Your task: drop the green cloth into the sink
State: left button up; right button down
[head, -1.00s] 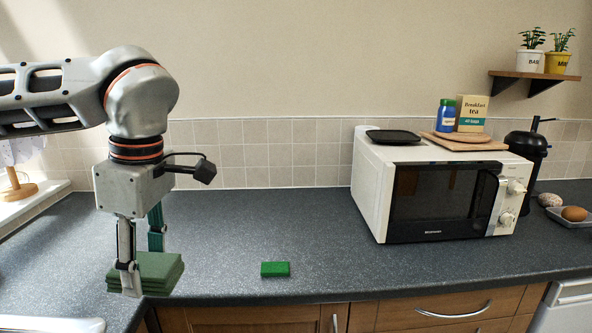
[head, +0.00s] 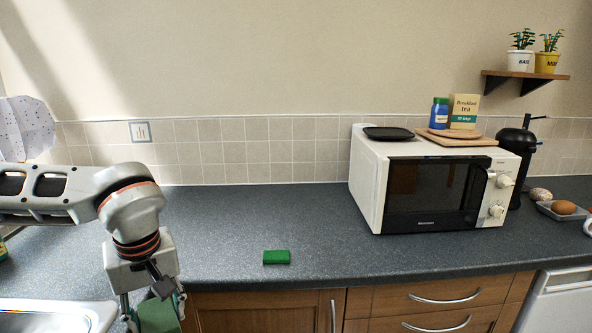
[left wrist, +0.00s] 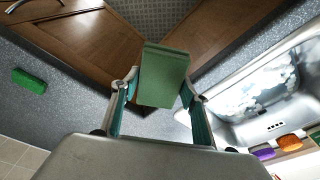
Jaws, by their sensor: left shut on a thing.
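The green cloth (head: 158,316) is a folded, muted green stack at the bottom left of the head view. My left gripper (head: 152,308) is shut on it. In the left wrist view the cloth (left wrist: 164,76) sits between the two fingertips, with cabinet doors and floor beyond it. The metal sink (head: 62,314) is at the bottom left of the head view, left of the gripper. In the left wrist view the sink (left wrist: 262,92) lies to the right of the cloth, apart from it. My right gripper is not in view.
A bright green block (head: 276,257) lies near the counter's front edge. A white microwave (head: 425,190) stands to the right. Purple and orange items (left wrist: 290,142) show beyond the sink in the left wrist view. The counter (head: 220,215) between is clear.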

pick_arm(q)
notch_tip(320, 180, down, 8)
jog(key=s+m+h, duration=0.1)
jog(key=m, duration=0.5)
jog(key=shift+s+d+r+m, duration=0.15)
jog(key=shift+s+r+m, duration=0.05)
jog(key=shift+s+m, duration=0.2)
